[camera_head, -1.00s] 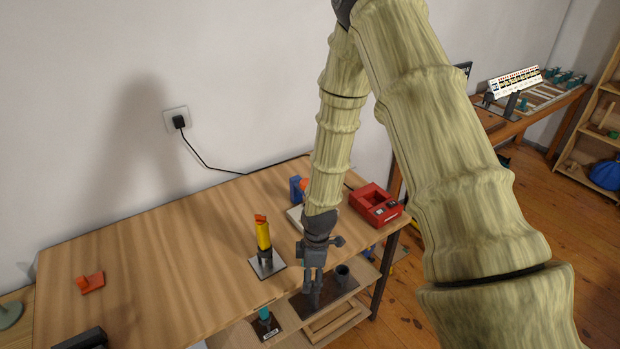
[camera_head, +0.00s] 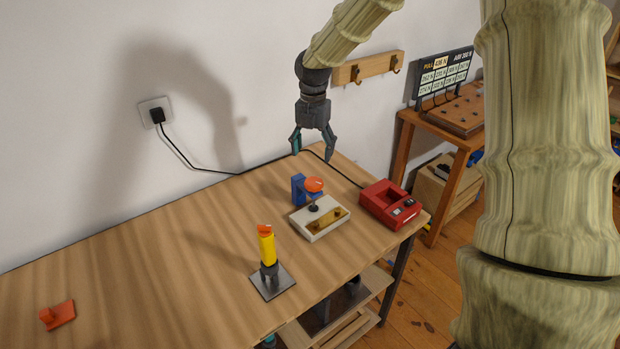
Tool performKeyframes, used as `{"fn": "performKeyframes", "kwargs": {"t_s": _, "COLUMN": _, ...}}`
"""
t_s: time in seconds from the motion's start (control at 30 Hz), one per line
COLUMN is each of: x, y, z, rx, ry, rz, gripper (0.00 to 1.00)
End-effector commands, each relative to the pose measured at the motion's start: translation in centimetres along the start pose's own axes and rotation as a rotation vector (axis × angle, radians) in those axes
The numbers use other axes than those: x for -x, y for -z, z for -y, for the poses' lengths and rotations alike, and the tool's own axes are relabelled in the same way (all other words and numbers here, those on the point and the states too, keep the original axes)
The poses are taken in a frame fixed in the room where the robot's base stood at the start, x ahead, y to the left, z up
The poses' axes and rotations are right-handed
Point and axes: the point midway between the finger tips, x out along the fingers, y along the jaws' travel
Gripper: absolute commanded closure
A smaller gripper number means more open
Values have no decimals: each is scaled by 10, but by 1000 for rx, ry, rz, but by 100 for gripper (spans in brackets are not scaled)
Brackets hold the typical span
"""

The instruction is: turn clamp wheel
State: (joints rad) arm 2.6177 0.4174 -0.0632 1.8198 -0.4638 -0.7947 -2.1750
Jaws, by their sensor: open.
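An orange-red wheel (camera_head: 314,184) shows at the back right of the wooden workbench (camera_head: 190,240), just right of a blue block-like part (camera_head: 299,190). Below the wheel is a pale base (camera_head: 336,225) with a brass plate and a dark knob-like part. How the wheel joins the blue part or the base cannot be told. My gripper (camera_head: 314,156) is open and empty, fingers pointing down. In the picture it hangs just above the wheel, apart from it; its exact depth is unclear.
A red box-shaped device (camera_head: 390,204) stands right of the pale base. A yellow upright tool (camera_head: 267,250) stands on a metal plate in front. An orange piece (camera_head: 58,315) lies far left. A hook rail (camera_head: 368,68) is on the wall. The bench's left middle is clear.

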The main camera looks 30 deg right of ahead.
Motion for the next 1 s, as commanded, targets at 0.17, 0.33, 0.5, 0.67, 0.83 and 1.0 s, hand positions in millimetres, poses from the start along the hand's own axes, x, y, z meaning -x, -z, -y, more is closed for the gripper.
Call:
{"fn": "performKeyframes", "kwargs": {"t_s": 0.17, "x": -19, "y": -1, "z": 6, "rx": -7, "ry": 4, "rz": -3, "gripper": 29}}
{"fn": "performKeyframes", "kwargs": {"t_s": 0.33, "x": -44, "y": -1, "z": 6, "rx": -9, "ry": 3, "rz": -2, "gripper": 29}}
{"fn": "performKeyframes", "kwargs": {"t_s": 0.5, "x": -68, "y": -1, "z": 5, "rx": -8, "ry": 3, "rz": -2, "gripper": 29}}
{"fn": "performKeyframes", "kwargs": {"t_s": 0.67, "x": -87, "y": -1, "z": 4, "rx": -6, "ry": 2, "rz": -1, "gripper": 29}}
{"fn": "performKeyframes", "kwargs": {"t_s": 0.83, "x": -99, "y": 0, "z": 3, "rx": -6, "ry": 1, "rz": 0, "gripper": 29}}
{"fn": "performKeyframes", "kwargs": {"t_s": 1.0, "x": -104, "y": 0, "z": 2, "rx": -6, "ry": 0, "rz": 1, "gripper": 29}}
